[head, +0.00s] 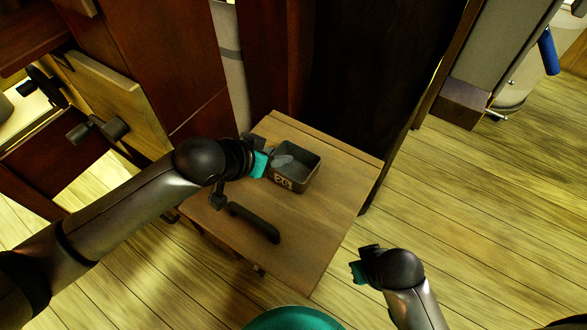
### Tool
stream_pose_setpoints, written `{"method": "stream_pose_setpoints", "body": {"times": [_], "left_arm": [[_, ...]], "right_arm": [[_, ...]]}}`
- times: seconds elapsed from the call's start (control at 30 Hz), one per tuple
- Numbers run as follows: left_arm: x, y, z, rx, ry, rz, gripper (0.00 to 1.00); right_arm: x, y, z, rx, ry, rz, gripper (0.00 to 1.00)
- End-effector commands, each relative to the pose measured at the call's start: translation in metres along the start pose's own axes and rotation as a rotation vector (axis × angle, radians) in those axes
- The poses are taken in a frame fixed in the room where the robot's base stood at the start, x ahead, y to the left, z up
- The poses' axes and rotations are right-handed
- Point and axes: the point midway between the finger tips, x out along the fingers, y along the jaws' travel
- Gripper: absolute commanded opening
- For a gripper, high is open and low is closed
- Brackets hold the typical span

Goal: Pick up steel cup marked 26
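My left gripper (268,160) is at the cup's left side, with a teal pad beside the left wall. A grey shape at the cup's left inside may be a fingertip; I cannot tell whether the fingers are closed on the wall. My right gripper (360,262) is off to the right of the table, apart from the cup; its finger gap is unclear.
A black bar-shaped handle (254,222) lies on the table in front of the cup. Dark wooden panels (365,85) stand close behind the table. A blue-handled object (548,52) is at the upper right. Plank floor (480,210) is clear at the right.

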Motion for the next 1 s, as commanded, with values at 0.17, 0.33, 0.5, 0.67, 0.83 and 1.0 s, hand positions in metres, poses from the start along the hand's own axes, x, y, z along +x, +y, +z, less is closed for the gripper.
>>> {"method": "stream_pose_setpoints", "body": {"times": [0.17, 0.33, 0.5, 0.67, 0.83, 1.0], "left_arm": [[-0.0001, 0.0001, -0.0004, 0.000, 0.000, 0.000, 0.39], [-0.0002, 0.0001, -0.0004, 0.000, 0.001, 0.000, 0.22], [-0.0003, 0.0001, -0.0003, 0.000, 0.000, 0.000, 0.03], [-0.0003, 0.0001, -0.0002, 0.000, 0.000, 0.000, 0.00], [-0.0003, 0.0001, -0.0001, 0.000, 0.000, 0.000, 0.00], [-0.0003, 0.0001, -0.0001, 0.000, 0.000, 0.000, 0.00]], "right_arm": [[-0.0004, 0.0002, -0.0001, 0.000, 0.000, 0.000, 0.00], [-0.0003, 0.0001, -0.0001, 0.000, 0.000, 0.000, 0.00], [-0.0003, -0.0001, 0.0000, 0.000, 0.000, 0.000, 0.00], [-0.0002, -0.0002, 0.0001, 0.000, 0.000, 0.000, 0.00], [-0.0001, -0.0003, 0.0001, 0.000, 0.000, 0.000, 0.00], [0.0000, -0.0004, 0.0001, 0.000, 0.000, -0.001, 0.00]]}}
